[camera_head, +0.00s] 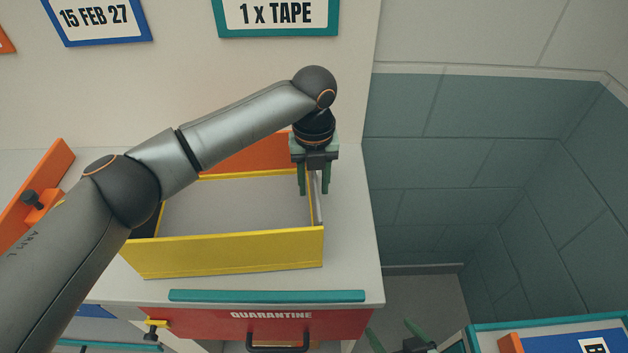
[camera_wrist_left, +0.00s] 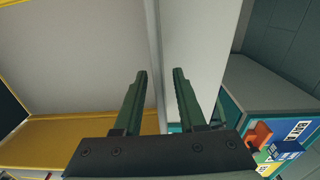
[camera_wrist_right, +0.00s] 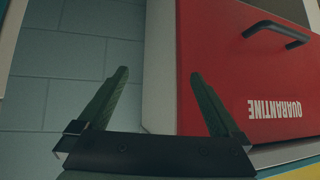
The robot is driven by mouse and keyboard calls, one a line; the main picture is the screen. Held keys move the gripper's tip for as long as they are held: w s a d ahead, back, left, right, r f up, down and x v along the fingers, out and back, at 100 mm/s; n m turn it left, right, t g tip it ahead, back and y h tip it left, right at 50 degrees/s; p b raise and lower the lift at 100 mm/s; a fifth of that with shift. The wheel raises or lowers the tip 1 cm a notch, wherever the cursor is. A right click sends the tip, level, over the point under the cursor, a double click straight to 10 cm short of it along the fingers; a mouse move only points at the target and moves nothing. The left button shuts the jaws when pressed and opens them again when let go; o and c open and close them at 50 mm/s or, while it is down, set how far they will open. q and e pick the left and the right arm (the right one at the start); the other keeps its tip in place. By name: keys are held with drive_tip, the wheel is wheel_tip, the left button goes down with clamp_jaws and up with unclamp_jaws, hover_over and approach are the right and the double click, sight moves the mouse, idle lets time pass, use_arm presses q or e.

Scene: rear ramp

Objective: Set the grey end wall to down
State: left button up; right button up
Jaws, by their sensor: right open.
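A yellow-sided box (camera_head: 228,252) with a grey floor stands on the pale worktop. Its grey end wall (camera_head: 317,208) closes the right end and looks upright; its thin top edge also shows in the left wrist view (camera_wrist_left: 152,30). My left gripper (camera_head: 314,191) points down at this wall, fingers apart, one on the box side and one outside. In the left wrist view the wall's edge runs between the open fingers (camera_wrist_left: 159,74); contact cannot be told. My right gripper (camera_head: 392,331) is open and empty, low beside the worktop; it also shows in the right wrist view (camera_wrist_right: 158,80).
A red drawer front (camera_head: 200,322) marked QUARANTINE, with a black handle (camera_head: 278,348), sits below the worktop. A teal bar (camera_head: 266,296) lies along the front edge. An orange panel (camera_head: 38,190) stands at left. A narrow worktop strip (camera_head: 352,220) right of the box is clear.

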use_arm(q)
clamp_jaws()
idle(1.4)
